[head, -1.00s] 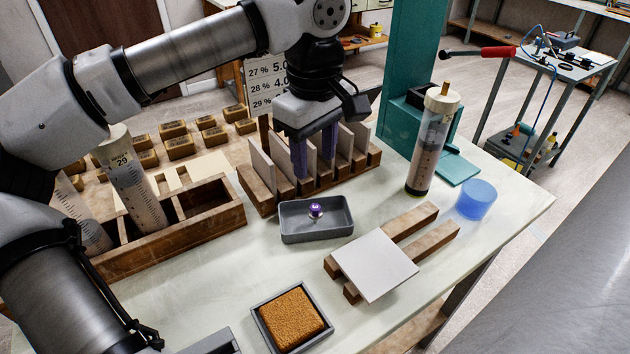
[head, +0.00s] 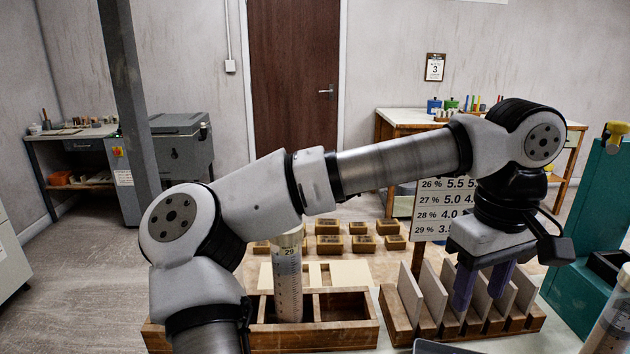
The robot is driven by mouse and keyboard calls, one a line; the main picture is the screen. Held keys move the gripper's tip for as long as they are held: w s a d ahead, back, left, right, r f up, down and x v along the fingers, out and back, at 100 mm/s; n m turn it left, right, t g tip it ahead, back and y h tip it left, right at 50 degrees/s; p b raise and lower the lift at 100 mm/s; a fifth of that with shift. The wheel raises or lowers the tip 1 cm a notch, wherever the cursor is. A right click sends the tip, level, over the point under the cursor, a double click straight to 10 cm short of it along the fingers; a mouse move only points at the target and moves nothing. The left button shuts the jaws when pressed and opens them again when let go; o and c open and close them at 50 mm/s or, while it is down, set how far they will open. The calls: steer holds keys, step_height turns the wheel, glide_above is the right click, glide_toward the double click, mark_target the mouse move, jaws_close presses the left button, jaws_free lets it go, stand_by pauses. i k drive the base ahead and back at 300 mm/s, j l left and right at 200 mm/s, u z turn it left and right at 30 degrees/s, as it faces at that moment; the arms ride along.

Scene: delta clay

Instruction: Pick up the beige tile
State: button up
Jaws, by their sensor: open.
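Several thin upright tiles, pale grey to beige, stand in the slots of a wooden rack (head: 400,325) at the lower right. The leftmost tile (head: 410,294) looks slightly warmer in tone, but I cannot tell for sure which one is the beige tile. My gripper (head: 484,284) points down over the middle of the rack, its purple fingers open and lowered among the tiles. One tile (head: 481,303) shows between the fingers, with a gap visible. The fingertips' exact contact is hidden by the tiles.
A wooden box (head: 345,334) with a graduated tube (head: 288,280) stands left of the rack. A number board (head: 446,208) stands behind the rack. A teal column (head: 600,210) is at right. Small brown blocks (head: 330,244) lie behind the box.

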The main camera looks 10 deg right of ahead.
mark_target(411, 297)
steer(key=k, duration=1)
